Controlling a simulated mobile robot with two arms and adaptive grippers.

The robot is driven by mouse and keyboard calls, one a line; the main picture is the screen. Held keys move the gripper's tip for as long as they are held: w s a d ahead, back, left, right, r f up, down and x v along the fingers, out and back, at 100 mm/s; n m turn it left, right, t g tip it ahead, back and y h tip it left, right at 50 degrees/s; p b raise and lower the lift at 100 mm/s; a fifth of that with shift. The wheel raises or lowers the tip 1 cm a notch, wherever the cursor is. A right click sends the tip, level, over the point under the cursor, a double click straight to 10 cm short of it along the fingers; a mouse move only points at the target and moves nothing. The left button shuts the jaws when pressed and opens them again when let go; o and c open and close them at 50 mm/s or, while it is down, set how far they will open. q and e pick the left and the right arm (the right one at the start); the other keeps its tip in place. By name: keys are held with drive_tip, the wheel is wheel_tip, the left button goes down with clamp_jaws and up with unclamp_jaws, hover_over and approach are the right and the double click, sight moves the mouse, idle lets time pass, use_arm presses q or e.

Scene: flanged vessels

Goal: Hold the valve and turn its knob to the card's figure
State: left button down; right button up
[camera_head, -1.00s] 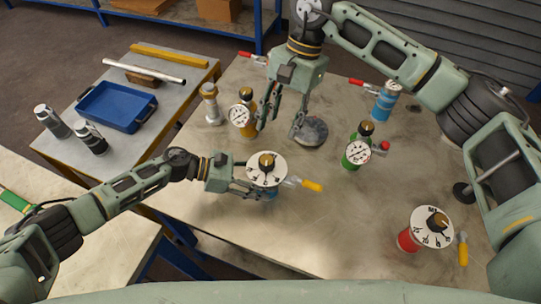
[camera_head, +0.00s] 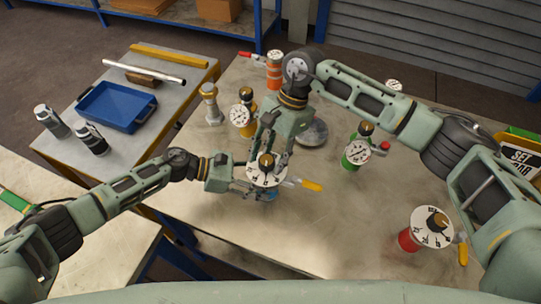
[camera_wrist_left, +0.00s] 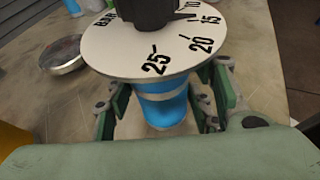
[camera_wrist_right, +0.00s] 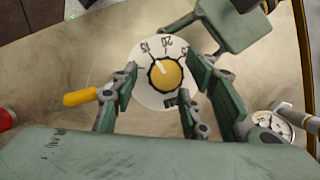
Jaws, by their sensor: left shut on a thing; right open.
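The valve has a blue body (camera_wrist_left: 164,104), a white dial plate (camera_head: 254,180) with black figures and a yellow-and-black knob (camera_wrist_right: 166,74) on top. A yellow lever (camera_head: 308,185) sticks out to its right. My left gripper (camera_head: 262,192) is shut on the blue body, below the dial. My right gripper (camera_head: 270,156) points down over the valve, open, its fingers on either side of the knob, apart from it in the right wrist view. The knob's pale mark points up-left there, near the 15. A card (camera_head: 520,155) reading SET BAR shows at the right edge; its figure is cut off.
Other valves stand around: an orange one (camera_head: 275,72), a yellow one (camera_head: 243,118), a green one (camera_head: 356,154) and a red one (camera_head: 408,240). A round metal disc (camera_head: 314,133) lies behind my right gripper. The table's front middle is clear.

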drive_tip(key=shift+f, duration=0.2)
drive_tip(key=c, duration=1)
